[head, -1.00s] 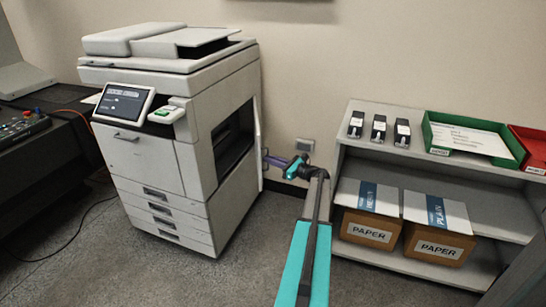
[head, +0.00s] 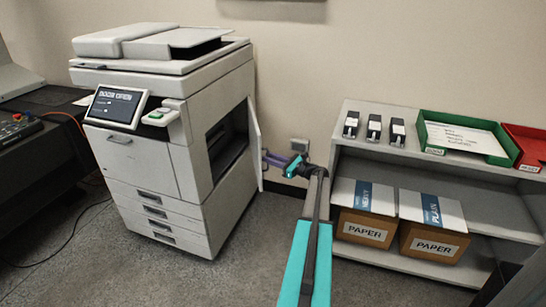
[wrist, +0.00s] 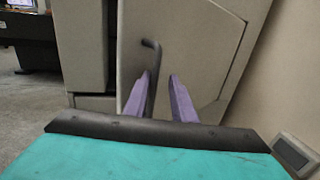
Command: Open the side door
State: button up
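The copier (head: 150,130) stands at the left in the head view. Its side door (head: 255,141) is swung out from the right side, showing the dark opening (head: 228,143). The door's inner or outer face fills much of the wrist view (wrist: 195,50), with a dark bar handle (wrist: 152,70) on it. My gripper (head: 267,158), with purple fingers, is at the door's right side. In the wrist view my gripper (wrist: 160,88) has its fingers apart; the handle lies between them, close to the left finger. Whether it touches is unclear.
A shelf unit (head: 345,150) stands at the right with paper boxes, trays and small dark items. A dark desk (head: 40,150) is at the far left. Floor in front of the copier is clear.

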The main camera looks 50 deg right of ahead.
jog(key=shift+s+a+f, duration=0.15)
jog(key=shift+s, duration=0.1)
jog(key=s+d, duration=0.1)
jog(key=s, duration=1.2)
jog(key=shift+s+d, duration=0.25)
